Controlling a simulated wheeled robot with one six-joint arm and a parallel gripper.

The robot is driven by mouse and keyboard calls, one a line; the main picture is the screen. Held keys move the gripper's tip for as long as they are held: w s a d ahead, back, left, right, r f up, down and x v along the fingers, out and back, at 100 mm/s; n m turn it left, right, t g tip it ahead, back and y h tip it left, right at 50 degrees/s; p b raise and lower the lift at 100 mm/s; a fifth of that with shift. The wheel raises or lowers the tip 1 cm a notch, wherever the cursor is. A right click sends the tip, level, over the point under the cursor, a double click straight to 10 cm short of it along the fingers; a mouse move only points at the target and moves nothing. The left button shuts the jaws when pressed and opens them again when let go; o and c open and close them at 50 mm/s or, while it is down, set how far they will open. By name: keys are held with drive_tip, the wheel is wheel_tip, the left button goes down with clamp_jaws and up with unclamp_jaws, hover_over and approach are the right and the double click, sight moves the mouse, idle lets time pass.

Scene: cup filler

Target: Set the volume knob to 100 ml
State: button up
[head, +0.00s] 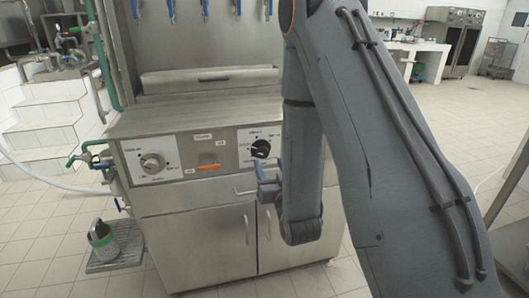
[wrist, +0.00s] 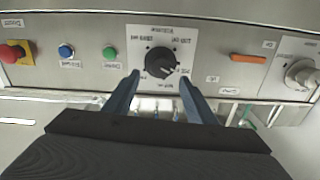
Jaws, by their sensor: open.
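A black knob (head: 260,149) sits on a white dial plate at the right of the steel machine's front panel. In the wrist view the black knob (wrist: 160,62) is near the middle, with the printing around it upside down and too blurred to read surely. A pale mark shows on its lower right side. My gripper (head: 256,178) is open and empty in front of and below the black knob. In the wrist view the blue fingertips of my gripper (wrist: 159,76) are spread to either side of the knob's lower part; contact cannot be told.
A silver knob (head: 152,162) on another plate is at the panel's left. An orange switch (head: 209,168) lies between the plates. The wrist view shows a red button (wrist: 14,52), a blue button (wrist: 66,51) and a green button (wrist: 110,54). A bottle (head: 101,235) stands on a low grate.

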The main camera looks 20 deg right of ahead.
sight(263, 153)
drive_tip(key=w, duration=0.7)
drive_tip(key=shift+p, duration=0.4)
drive_tip(key=c, duration=1)
